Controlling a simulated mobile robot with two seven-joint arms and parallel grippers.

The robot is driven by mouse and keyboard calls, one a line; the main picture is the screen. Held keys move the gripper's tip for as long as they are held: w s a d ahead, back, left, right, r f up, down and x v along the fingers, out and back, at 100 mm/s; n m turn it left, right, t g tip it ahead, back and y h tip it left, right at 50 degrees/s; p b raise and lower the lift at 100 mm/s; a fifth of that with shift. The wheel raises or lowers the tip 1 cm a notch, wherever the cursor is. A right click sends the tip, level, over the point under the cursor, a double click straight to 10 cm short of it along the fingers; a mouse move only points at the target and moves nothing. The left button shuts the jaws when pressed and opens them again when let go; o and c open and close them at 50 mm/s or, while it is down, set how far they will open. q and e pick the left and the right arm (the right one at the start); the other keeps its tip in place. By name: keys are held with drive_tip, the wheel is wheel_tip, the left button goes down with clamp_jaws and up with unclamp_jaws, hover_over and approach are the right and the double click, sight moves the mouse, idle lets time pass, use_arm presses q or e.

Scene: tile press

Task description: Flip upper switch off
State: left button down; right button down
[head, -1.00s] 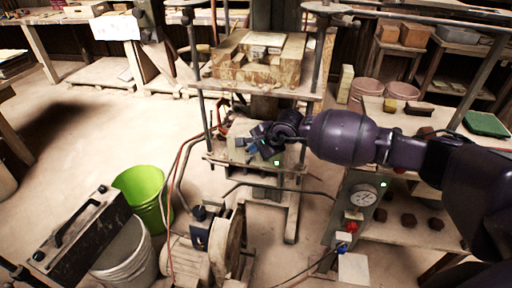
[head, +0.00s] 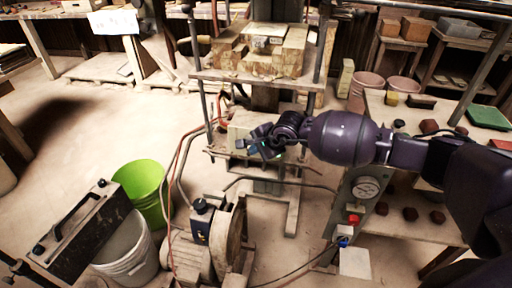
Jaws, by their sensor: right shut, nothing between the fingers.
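The tile press (head: 215,75) stands in the middle of the view, with wooden blocks on its upper plate. A control panel (head: 357,200) with a round gauge (head: 366,188) is on the right post. Below the gauge it carries a red knob (head: 353,219) and a blue one (head: 343,242). I cannot tell which part is the upper switch. My right gripper (head: 254,149) is shut and empty, in front of a pale box (head: 240,128) on the press's lower part, left of the panel. I cannot tell whether it touches the box. My left gripper is not in view.
A green bucket (head: 142,181), a white bucket (head: 128,252) and a motor with a wheel (head: 232,240) stand at the lower left. Hoses and bars run around the press. A bench with dark red blocks (head: 437,217) is at the right.

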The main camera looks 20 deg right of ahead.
drive_tip(key=shift+r+p, duration=0.35)
drive_tip(key=shift+r, duration=0.55)
